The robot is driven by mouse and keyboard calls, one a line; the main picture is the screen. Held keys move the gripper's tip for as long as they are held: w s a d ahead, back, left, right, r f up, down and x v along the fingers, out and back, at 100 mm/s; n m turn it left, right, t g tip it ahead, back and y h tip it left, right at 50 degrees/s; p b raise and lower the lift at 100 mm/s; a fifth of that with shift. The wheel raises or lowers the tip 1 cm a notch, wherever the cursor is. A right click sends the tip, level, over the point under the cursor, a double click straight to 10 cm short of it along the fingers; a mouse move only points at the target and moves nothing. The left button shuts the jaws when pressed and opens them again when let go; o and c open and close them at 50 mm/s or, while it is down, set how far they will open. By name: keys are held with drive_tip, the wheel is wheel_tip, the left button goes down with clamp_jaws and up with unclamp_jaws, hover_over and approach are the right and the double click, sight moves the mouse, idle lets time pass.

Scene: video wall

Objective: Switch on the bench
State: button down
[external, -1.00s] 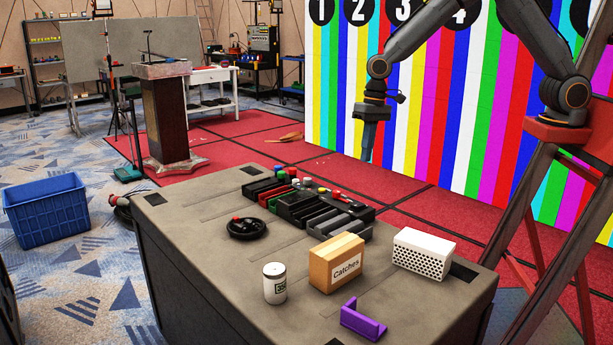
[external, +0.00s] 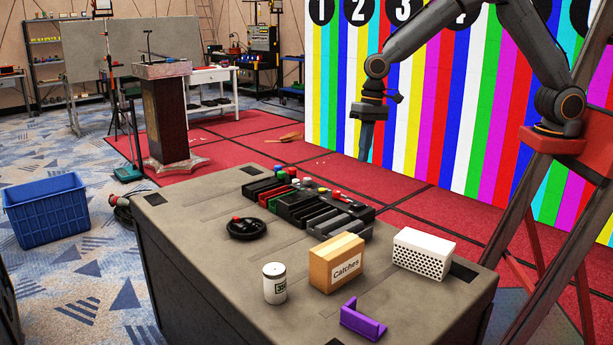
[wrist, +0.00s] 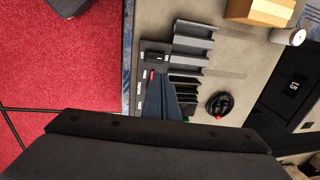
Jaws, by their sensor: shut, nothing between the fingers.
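The bench (external: 200,215) is a grey-topped table in the external view, and its top also shows in the wrist view (wrist: 232,65). Near its far edge is a strip of controls with small white labels. On it are a black switch-like block (wrist: 157,58) and a small red part (wrist: 151,75); I cannot tell their on or off state. My gripper (external: 364,158) is shut and empty, pointing down above the bench's far side. In the wrist view my gripper (wrist: 160,80) overlaps the strip beside the red part, hiding some of it; contact is not visible.
On the bench are open black and grey bins (external: 300,208), a black round dish (external: 246,229), a white can (external: 275,283), a Catches box (external: 336,264), a white perforated block (external: 424,252) and a purple bracket (external: 363,319). The near left top is clear.

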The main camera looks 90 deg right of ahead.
sight(355, 205)
drive_tip(key=f+p, duration=0.1)
drive_tip(key=f, duration=0.3)
drive_tip(key=w+a+f+p, duration=0.1)
drive_tip(key=f, duration=0.4)
drive_tip(key=f+p, duration=0.1)
drive_tip(key=f, duration=0.3)
drive_tip(key=shift+w+a+f+p, duration=0.15)
drive_tip(key=shift+w+a+p, duration=0.05)
drive_tip(key=shift+p, duration=0.15)
drive_tip(key=shift+f, duration=0.3)
drive_tip(key=shift+w+a+f, duration=0.1)
drive_tip(key=shift+f+b, duration=0.2)
drive_tip(key=shift+b, duration=0.1)
drive_tip(key=shift+s, duration=0.2)
drive_tip(key=shift+s+d+r+p, duration=0.15)
drive_tip(key=shift+s+d+p, duration=0.25)
drive_tip(key=shift+d+p, duration=0.15)
